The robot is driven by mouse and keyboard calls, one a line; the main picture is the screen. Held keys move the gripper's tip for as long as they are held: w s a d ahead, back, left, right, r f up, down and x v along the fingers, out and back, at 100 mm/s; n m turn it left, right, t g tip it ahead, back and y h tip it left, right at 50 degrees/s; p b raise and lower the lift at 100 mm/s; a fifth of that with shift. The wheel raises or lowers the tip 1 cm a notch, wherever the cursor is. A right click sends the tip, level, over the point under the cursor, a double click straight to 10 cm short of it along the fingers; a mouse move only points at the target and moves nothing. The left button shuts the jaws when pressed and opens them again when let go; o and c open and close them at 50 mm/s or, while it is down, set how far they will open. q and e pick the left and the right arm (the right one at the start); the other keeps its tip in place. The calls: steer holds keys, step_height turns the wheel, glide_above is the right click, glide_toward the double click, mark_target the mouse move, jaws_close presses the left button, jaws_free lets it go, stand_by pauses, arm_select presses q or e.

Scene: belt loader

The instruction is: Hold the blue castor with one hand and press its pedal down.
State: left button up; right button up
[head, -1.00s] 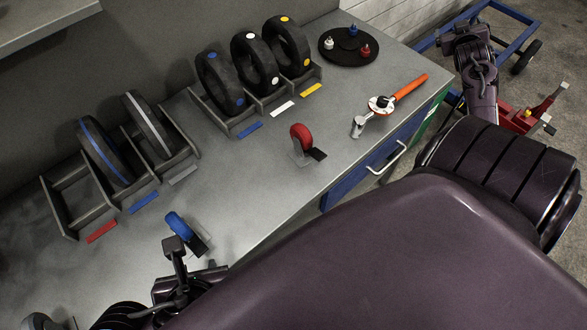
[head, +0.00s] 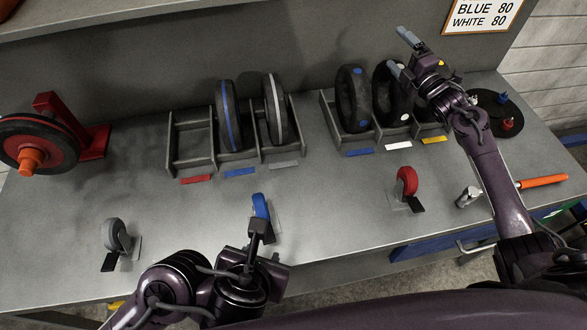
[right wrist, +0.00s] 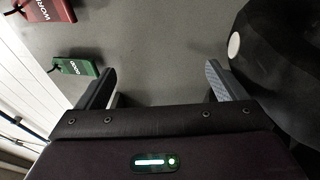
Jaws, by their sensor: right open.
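The blue castor (head: 261,206) stands on the grey bench near its front edge, its plate showing beside the wheel. My left gripper (head: 257,228) is right in front of it, its fingers overlapping the castor's lower part. I cannot tell whether they touch or grip it. My right gripper (head: 404,55) is raised at the back right, in front of the black tyres, open and empty. In the right wrist view its two fingers (right wrist: 160,78) are wide apart with nothing between them.
A grey castor (head: 116,236) and a red castor (head: 407,181) stand on the bench (head: 330,225) to either side. Racks with wheels line the back. A ratchet with an orange handle (head: 543,182) lies at right. A red stand (head: 95,140) holds a wheel at left.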

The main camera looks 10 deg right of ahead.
steer(key=s+a+f+n+g+y, duration=0.15)
steer(key=a+n+g+y, duration=0.4)
steer(key=a+n, duration=0.7)
steer(key=s+a+n+g+y, duration=0.3)
steer(key=a+n+g+y, duration=0.35)
steer(key=a, duration=0.95)
steer(key=n+g+y, duration=0.1)
steer(key=n+g, duration=0.7)
steer(key=n, duration=0.3)
glide_toward(262, 213)
steer(key=w+a+f, duration=0.1)
steer(key=a, duration=0.1)
steer(key=w+a+f, duration=0.1)
steer(key=a, duration=0.1)
steer(key=shift+w+f, duration=0.35)
steer(key=shift+s+a+f, duration=0.2)
steer(key=shift+s, duration=0.1)
steer(key=a, duration=0.7)
steer(key=shift+s+a, duration=0.2)
steer(key=shift+s, duration=0.15)
